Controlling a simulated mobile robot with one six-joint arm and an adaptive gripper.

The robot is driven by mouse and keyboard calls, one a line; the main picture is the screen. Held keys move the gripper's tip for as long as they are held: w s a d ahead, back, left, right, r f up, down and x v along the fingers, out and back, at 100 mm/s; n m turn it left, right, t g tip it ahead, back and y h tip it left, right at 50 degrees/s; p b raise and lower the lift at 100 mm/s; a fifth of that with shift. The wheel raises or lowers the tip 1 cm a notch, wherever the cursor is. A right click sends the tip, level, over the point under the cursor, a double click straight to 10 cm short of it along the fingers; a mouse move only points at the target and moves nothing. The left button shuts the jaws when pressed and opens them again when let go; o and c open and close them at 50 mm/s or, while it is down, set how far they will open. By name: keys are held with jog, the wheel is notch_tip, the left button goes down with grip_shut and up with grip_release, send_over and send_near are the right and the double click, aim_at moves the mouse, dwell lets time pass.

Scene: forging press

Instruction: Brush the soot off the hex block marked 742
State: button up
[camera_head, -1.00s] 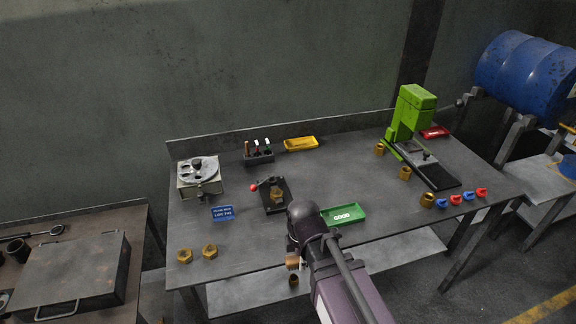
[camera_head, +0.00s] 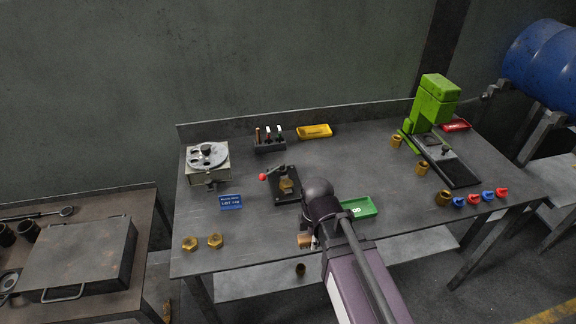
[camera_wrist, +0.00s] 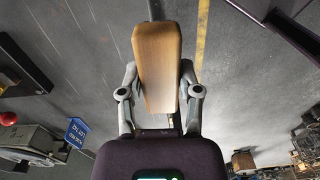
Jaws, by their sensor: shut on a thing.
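My gripper (camera_wrist: 159,80) is shut on a wooden block-shaped piece (camera_wrist: 158,50), perhaps the brush; no bristles show. One brass hex block (camera_head: 287,186) sits in a dark clamp fixture (camera_head: 284,199) with a red-knobbed lever, a little behind and left of my arm. Two brass hex blocks (camera_head: 190,243) (camera_head: 215,240) lie at the table's front left. I cannot read marks on any block, so I cannot tell which is 742.
A blue sign (camera_head: 231,202), a grey dial device (camera_head: 208,160), a pen holder (camera_head: 270,143) and a yellow tray (camera_head: 314,131) stand on the table. A green tray (camera_head: 358,207) is right of my arm. A green press (camera_head: 434,100) stands at the right.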

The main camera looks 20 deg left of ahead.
notch_tip(320, 180, up, 4)
jog(key=n+p, duration=0.1)
jog(key=p, duration=0.3)
send_over(291, 182)
jog(key=a, duration=0.2)
jog(key=shift+s+d, duration=0.25)
jog(key=shift+s, duration=0.15)
jog(key=shift+f, duration=0.15)
jog(key=shift+f+b, duration=1.95)
jog(key=shift+b, duration=0.1)
jog(key=shift+f+b, duration=0.45)
jog(key=shift+b, duration=0.05)
jog(key=shift+s+a, duration=0.5)
jog(key=shift+a, duration=0.25)
jog(key=shift+d, duration=0.15)
jog(key=shift+w+d, duration=0.5)
jog(key=shift+d, duration=0.2)
jog(key=shift+w+d, duration=0.5)
jog(key=shift+d, duration=0.2)
